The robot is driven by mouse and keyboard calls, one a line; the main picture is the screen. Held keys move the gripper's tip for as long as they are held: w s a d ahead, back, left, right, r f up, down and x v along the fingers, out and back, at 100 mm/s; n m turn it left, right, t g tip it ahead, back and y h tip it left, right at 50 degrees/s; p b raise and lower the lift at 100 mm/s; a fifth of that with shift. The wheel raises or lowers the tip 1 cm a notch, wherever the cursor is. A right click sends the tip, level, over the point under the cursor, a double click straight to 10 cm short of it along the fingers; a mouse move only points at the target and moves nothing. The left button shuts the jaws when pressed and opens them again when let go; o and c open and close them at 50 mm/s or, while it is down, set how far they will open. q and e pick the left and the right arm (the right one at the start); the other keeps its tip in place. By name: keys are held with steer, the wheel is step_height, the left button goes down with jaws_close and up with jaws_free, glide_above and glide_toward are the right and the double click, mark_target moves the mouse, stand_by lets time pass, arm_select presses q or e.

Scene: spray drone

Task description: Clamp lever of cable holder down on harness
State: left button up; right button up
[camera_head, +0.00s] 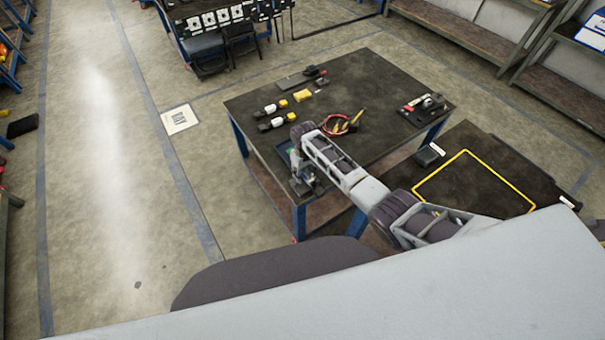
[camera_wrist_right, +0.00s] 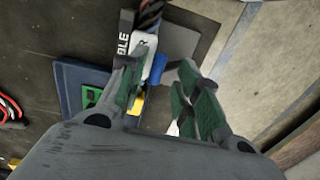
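The cable holder (camera_wrist_right: 157,72) shows in the right wrist view as a blue part beside a white labelled piece and a yellow part. A dark braided length, apparently the harness (camera_wrist_right: 151,14), runs into it from the top. My right gripper (camera_wrist_right: 160,66) has its green-padded fingers apart on either side of the holder; I cannot tell whether they touch it. In the head view my right gripper (camera_head: 303,182) is over the near left corner of the table, with the holder mostly hidden. The lever's position is unclear. My left gripper is not in view.
The dark-topped table (camera_head: 362,80) carries white-and-yellow connectors (camera_head: 272,109), a yellow block (camera_head: 302,95), a red cable bundle (camera_head: 342,123) and a black device (camera_head: 424,103). A blue tray (camera_wrist_right: 72,88) lies left of the holder.

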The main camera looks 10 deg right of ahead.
mark_target(303, 174)
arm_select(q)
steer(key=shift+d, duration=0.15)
arm_select(e)
step_height(303, 174, up, 12)
steer(key=shift+d+f, duration=0.15)
steer(key=shift+d, duration=0.1)
stand_by(0.5)
steer(key=shift+w, duration=0.1)
